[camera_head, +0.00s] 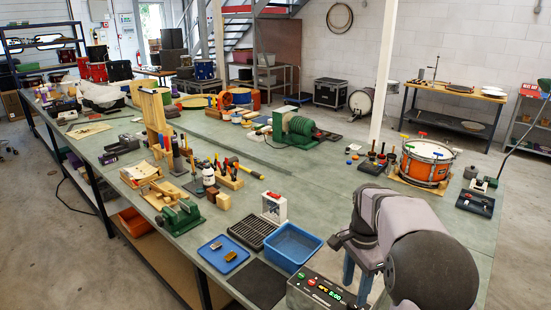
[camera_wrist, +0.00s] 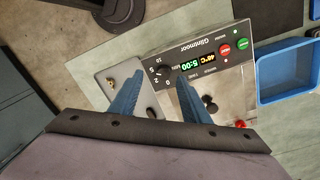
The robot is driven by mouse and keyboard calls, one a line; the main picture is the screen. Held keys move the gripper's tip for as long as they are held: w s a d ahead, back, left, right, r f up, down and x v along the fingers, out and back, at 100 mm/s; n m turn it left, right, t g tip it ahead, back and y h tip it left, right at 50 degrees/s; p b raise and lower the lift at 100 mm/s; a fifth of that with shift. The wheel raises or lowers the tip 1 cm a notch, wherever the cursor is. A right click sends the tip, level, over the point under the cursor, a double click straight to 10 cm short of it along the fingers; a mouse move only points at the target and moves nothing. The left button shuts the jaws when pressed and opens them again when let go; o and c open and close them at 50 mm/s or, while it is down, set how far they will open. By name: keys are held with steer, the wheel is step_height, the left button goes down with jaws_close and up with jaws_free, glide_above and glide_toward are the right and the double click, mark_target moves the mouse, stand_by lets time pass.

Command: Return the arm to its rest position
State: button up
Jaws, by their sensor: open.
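My gripper (camera_head: 356,282) is at the right front of the bench in the head view, pointing down, with its blue fingers apart. In the wrist view my gripper (camera_wrist: 157,92) is open, with nothing seen held between the fingertips. Below it is a grey control box (camera_wrist: 215,62) with a lit display, a dial and red and green buttons. The box also shows at the front edge of the head view (camera_head: 322,290). A grey plate with a brass-coloured fitting (camera_wrist: 110,78) lies beside the box, partly hidden by one finger.
A blue bin (camera_head: 291,246) stands just behind the box, near a black slotted tray (camera_head: 252,233) and a blue tray (camera_head: 223,254). An orange drum (camera_head: 427,163) stands at the right. Tools and small vises crowd the left bench. Bare green bench top lies behind the arm.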

steer(key=s+a+f+n, duration=0.3)
steer(key=s+n, duration=0.4)
steer(key=s, duration=0.3)
steer(key=s+a+f+n, duration=0.3)
steer(key=s+a+n, duration=0.3)
steer(key=s+n, duration=0.2)
steer(key=shift+s+t, duration=0.3)
steer(key=shift+s, duration=0.9)
step_height(320, 180, down, 14)
steer(key=b, duration=1.4)
steer(key=shift+r, duration=0.1)
